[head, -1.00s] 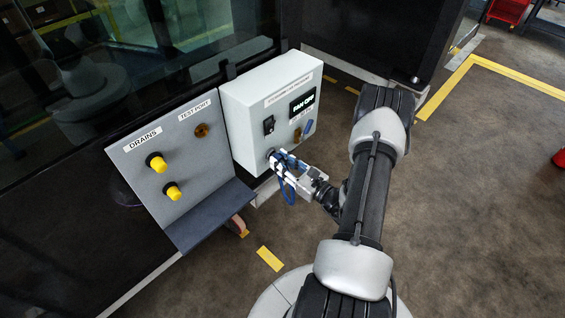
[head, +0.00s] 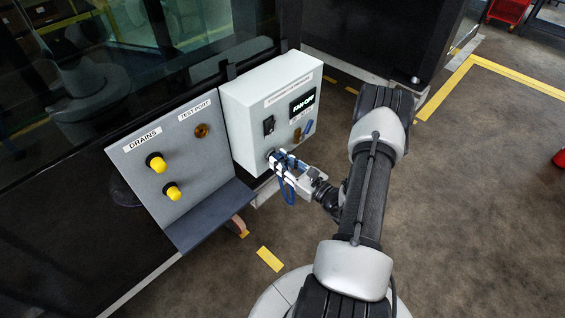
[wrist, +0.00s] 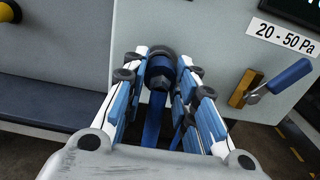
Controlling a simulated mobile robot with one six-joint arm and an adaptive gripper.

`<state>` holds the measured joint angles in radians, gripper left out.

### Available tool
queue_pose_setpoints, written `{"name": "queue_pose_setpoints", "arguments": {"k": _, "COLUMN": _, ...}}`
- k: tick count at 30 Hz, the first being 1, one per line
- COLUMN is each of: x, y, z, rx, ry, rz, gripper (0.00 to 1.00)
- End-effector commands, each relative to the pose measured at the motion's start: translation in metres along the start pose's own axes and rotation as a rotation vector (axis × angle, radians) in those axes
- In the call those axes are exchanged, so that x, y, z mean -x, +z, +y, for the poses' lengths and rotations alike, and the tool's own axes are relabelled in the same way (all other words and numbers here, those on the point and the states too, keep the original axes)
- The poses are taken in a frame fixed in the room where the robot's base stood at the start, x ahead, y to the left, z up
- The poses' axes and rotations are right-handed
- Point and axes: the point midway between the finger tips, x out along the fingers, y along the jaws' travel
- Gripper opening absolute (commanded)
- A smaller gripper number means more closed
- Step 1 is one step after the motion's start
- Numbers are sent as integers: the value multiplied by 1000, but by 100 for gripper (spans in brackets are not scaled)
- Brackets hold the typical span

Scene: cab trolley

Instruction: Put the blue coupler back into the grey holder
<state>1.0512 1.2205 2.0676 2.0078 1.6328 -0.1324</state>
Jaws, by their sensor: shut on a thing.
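My gripper (head: 284,163) is at the lower front face of the light grey control box. In the wrist view its blue and white fingers (wrist: 160,82) are shut on the blue coupler (wrist: 157,102), with a blue hose (head: 289,190) hanging below. The coupler's far end meets a dark round fitting (wrist: 160,62) between the fingertips, at the box face. The grey holder is not clearly distinguishable; the fingers and coupler cover that spot. I cannot tell whether the coupler is seated in it or only in front of it.
The control box (head: 245,120) carries a display, a black switch (head: 268,125) and a brass valve with a blue lever (wrist: 290,76), right of my gripper. A grey panel (head: 150,190) with yellow knobs (head: 157,163) and a dark shelf stands left. Open floor lies right.

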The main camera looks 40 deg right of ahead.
Motion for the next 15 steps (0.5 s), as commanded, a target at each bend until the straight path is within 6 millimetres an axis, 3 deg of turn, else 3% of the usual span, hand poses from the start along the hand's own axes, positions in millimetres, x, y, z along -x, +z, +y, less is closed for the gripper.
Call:
{"name": "queue_pose_setpoints", "arguments": {"k": 12, "x": -9, "y": 0, "z": 0, "rx": 1, "ry": 1, "rz": -1, "gripper": 0}}
{"name": "queue_pose_setpoints", "arguments": {"k": 13, "x": -8, "y": 0, "z": 0, "rx": 1, "ry": 0, "rz": 0, "gripper": 28}}
{"name": "queue_pose_setpoints", "arguments": {"k": 15, "x": -8, "y": 0, "z": 0, "rx": 1, "ry": 0, "rz": 0, "gripper": 33}}
